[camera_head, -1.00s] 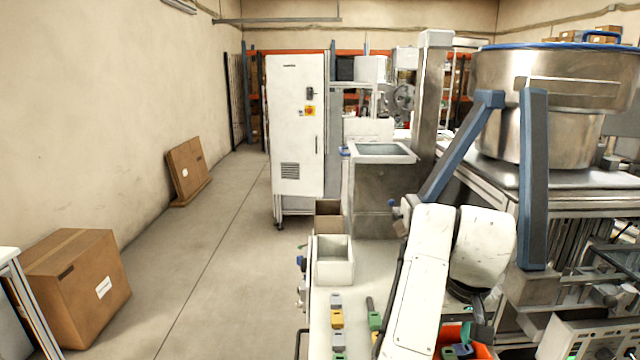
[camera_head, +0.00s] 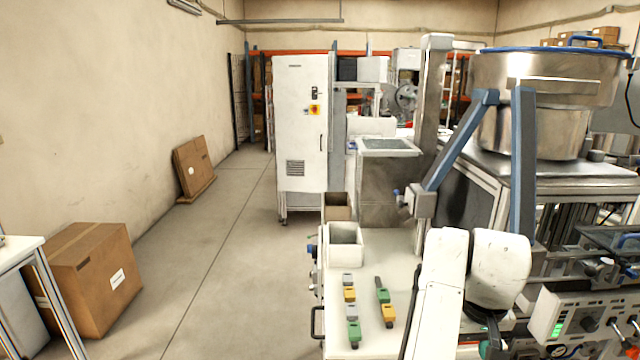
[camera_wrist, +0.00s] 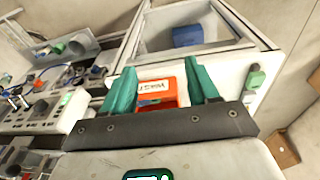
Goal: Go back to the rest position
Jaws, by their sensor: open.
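My gripper (camera_wrist: 160,88) shows in the wrist view with its two green fingers spread apart. A red-orange box (camera_wrist: 158,92) with a white label shows between and beyond the fingers. I see nothing held, and I cannot tell how far the box is from the fingertips. In the head view, my white arm is folded low at the right, and my gripper is not clearly visible there.
A white table (camera_head: 372,270) bears two rows of grey, yellow and green blocks and an open white box (camera_head: 345,246). A large steel bowl (camera_head: 540,110) and a control panel (camera_head: 585,318) stand right. Cardboard boxes (camera_head: 90,280) are left; the floor between is clear.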

